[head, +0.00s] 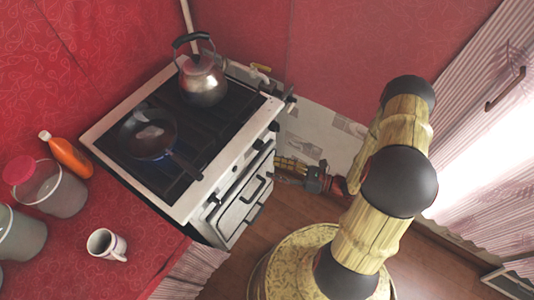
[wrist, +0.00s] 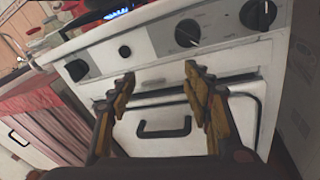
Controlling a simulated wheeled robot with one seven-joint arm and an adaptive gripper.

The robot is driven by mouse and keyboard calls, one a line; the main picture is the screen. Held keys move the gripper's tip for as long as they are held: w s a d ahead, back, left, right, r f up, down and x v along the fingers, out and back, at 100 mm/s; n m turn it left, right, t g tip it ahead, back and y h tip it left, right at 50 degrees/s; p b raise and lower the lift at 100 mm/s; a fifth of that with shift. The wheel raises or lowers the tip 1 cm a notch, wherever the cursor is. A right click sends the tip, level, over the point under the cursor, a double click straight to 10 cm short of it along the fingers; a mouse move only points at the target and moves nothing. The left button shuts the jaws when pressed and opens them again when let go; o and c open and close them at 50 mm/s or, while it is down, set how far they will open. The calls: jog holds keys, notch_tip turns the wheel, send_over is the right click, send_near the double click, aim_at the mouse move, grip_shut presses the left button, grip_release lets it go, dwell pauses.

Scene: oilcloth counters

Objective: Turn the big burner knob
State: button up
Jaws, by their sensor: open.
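The white stove's front panel (wrist: 150,62) fills the upper wrist view. It carries black round knobs: a left one (wrist: 77,70), a middle one (wrist: 188,33) and a right one (wrist: 257,14), plus a small black button (wrist: 125,51). I cannot tell which is the big burner knob. My gripper (wrist: 160,77) is open and empty, with its fingertips in front of the stove, below the panel and between the left and middle knobs. In the head view my gripper (head: 283,168) is low beside the stove front, its tips partly unclear.
A blue flame (wrist: 116,13) burns on the stove top. The oven door handle (wrist: 164,129) lies below the fingers. A kettle (head: 203,80) and a frying pan (head: 148,132) stand on the stove (head: 95,132). A mug (head: 104,244) and an orange bottle (head: 68,156) are on the red counter.

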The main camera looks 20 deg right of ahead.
aim_at(265, 148)
jog(key=w+d+r+m+t+h, duration=0.1)
jog(key=w+d+r+m+t, duration=0.1)
jog(key=w+d, duration=0.1)
jog(key=shift+b+x, duration=0.9)
jog(key=shift+x, duration=2.95)
jog(key=shift+w+d, duration=0.15)
jog(key=shift+d, duration=0.05)
jog(key=shift+c, duration=1.1)
jog(key=c, duration=0.9)
